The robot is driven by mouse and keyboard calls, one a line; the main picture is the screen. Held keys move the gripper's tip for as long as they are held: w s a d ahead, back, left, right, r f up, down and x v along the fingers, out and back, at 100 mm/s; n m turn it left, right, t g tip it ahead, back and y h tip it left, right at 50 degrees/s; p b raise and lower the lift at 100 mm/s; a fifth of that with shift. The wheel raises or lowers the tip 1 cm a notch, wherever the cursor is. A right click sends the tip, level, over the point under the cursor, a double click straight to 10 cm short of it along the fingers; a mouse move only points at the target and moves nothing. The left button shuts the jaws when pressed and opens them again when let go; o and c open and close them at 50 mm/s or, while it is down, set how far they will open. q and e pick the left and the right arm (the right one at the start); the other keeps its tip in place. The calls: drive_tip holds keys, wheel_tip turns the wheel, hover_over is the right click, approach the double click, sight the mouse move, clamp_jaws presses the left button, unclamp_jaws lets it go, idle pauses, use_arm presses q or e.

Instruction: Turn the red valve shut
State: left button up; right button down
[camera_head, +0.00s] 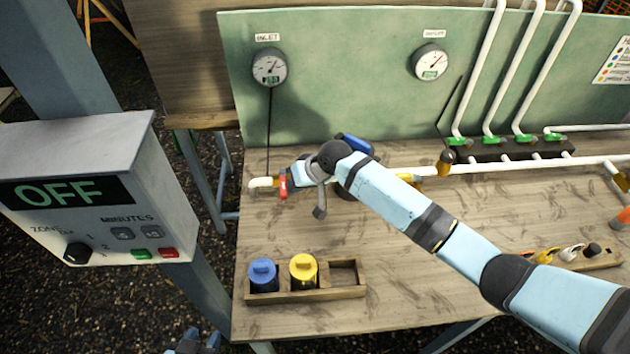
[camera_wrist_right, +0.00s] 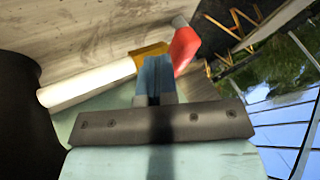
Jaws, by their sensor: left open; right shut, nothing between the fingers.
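The red valve handle (camera_head: 283,186) is near the left end of the white pipe and appears to lie across it. In the right wrist view the red handle (camera_wrist_right: 183,48) rises beside a yellow-orange valve body (camera_wrist_right: 152,50). My right gripper (camera_wrist_right: 155,75) is shut and empty, its blue fingers right against or very near the handle; contact cannot be told. In the head view my right arm reaches in from the right and its hand partly hides the valve. My left gripper (camera_head: 192,343) is open, low at the bottom edge, away from the valve and partly cut off.
An inlet gauge (camera_head: 269,68) and a second gauge (camera_head: 430,62) hang on the green panel (camera_head: 345,60). A control box (camera_head: 90,190) reading OFF stands at left. A wooden tray (camera_head: 320,294) holds blue and yellow canisters. Green valves (camera_head: 494,140) sit at the back right.

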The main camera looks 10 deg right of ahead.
drive_tip(key=shift+s+a, duration=0.15)
drive_tip(key=shift+a, duration=0.15)
idle(0.5)
